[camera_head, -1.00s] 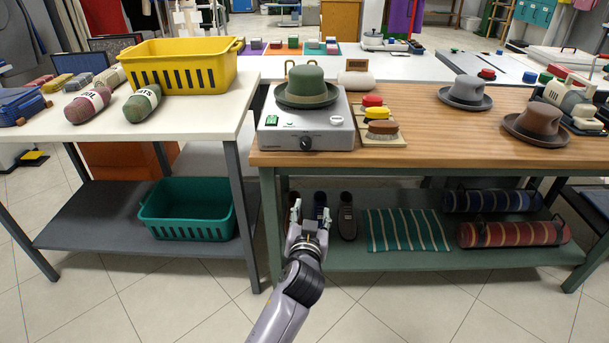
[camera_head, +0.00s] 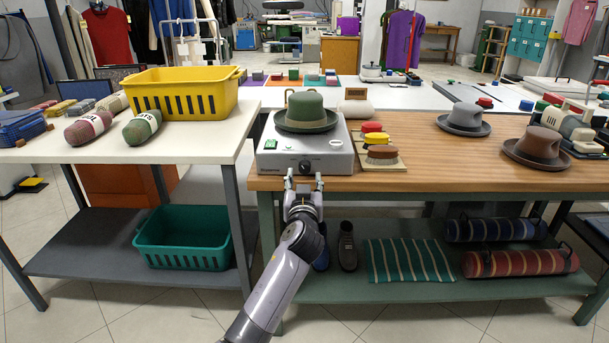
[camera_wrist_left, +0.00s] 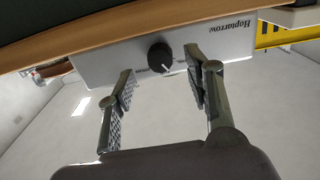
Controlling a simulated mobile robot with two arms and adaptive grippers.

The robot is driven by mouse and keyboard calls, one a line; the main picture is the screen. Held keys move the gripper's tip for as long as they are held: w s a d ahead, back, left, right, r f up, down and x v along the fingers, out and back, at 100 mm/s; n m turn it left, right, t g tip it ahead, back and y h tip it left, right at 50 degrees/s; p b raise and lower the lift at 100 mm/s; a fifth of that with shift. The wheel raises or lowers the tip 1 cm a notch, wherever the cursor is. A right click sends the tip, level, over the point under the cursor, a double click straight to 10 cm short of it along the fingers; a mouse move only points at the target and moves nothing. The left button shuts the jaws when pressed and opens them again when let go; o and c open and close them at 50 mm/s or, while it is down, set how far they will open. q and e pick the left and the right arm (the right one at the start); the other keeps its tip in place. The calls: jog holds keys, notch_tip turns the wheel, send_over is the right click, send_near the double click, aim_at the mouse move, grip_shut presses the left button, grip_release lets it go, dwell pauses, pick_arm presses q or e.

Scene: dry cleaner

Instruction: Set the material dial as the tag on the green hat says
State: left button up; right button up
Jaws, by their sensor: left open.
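The green hat (camera_head: 306,113) sits on top of a silver-grey machine at the left end of the wooden table. The machine (camera_head: 275,163) has a black dial (camera_head: 305,166) on its front face, with a green switch and a white label on top. The dial also shows in the left wrist view (camera_wrist_left: 160,57), with a white pointer line and labels too small to read. My left gripper (camera_head: 304,180) is open just in front of and below the dial, apart from it. In the left wrist view its two fingers (camera_wrist_left: 160,82) stand either side of the dial. No tag can be made out on the hat.
Brushes (camera_head: 381,152) stand on a board right of the machine. A grey hat (camera_head: 464,119) and a brown hat (camera_head: 538,147) lie farther right. A yellow basket (camera_head: 184,91) stands on the white table at left. The wooden table's front edge (camera_head: 400,183) is close to my gripper.

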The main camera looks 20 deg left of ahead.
aim_at(304, 170)
pick_arm(q)
jog(key=shift+x, duration=1.95)
pick_arm(e)
jog(key=shift+w+v, duration=0.2)
jog(key=shift+v, duration=0.65)
jog(key=shift+r, duration=0.15)
pick_arm(q)
grip_shut()
jog(key=shift+m, duration=1.4)
jog(key=shift+m+p, duration=0.65)
jog(key=shift+m, duration=0.95)
pick_arm(e)
jog(key=s+x, duration=0.1)
jog(key=x, duration=0.5)
jog(key=shift+s, duration=0.65)
